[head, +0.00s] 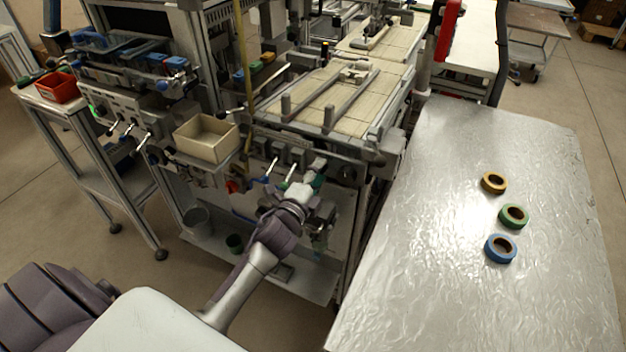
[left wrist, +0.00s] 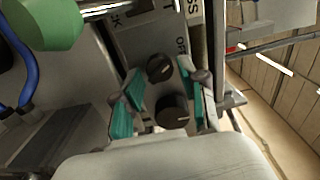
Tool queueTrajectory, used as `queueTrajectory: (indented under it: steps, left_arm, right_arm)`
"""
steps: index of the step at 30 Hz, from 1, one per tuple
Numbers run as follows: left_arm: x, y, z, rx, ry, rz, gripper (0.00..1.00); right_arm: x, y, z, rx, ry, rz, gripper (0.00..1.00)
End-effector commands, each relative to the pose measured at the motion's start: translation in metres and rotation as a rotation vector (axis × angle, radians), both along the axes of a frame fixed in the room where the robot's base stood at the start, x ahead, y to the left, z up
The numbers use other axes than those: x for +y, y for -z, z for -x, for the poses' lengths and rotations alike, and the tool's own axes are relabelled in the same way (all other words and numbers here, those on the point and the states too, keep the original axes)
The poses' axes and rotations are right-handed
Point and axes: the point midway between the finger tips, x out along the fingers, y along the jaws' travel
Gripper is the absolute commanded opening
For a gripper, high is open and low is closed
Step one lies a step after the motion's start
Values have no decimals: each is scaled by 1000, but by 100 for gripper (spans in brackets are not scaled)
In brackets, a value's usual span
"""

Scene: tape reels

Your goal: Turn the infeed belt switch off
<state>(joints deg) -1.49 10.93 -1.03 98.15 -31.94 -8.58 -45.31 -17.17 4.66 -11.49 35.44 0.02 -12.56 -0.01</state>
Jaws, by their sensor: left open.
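My left gripper (head: 316,180) reaches up to the grey control panel on the front of the machine, below the belt. In the left wrist view the left gripper (left wrist: 168,88) is open, its teal pads apart. A black rotary knob (left wrist: 160,68) with a white pointer line shows between the fingers on the panel. A second black knob (left wrist: 172,110) is nearer, also between the fingers. I cannot tell which knob is the infeed belt switch, or whether a finger touches either one. Panel lettering beside the knobs is only partly legible. My right gripper is not in view.
A green knob (left wrist: 45,20) is close at the upper left of the wrist view. Levers with coloured tips (head: 270,168) stand left of the gripper. A beige bin (head: 206,138) is farther left. A foil-covered table (head: 440,280) with tape reels (head: 501,249) stands right.

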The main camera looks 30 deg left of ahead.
Motion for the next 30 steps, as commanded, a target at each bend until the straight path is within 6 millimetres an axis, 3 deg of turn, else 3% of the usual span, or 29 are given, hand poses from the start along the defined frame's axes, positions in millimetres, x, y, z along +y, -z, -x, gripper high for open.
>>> queueTrajectory:
  steps: [18, 30]
  left_arm:
    - [-6, 2, 107, 4, -2, 3, 42]
    - [-6, 0, 118, 1, -1, 0, 42]
  right_arm:
    - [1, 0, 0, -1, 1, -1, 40]
    - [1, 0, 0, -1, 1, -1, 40]
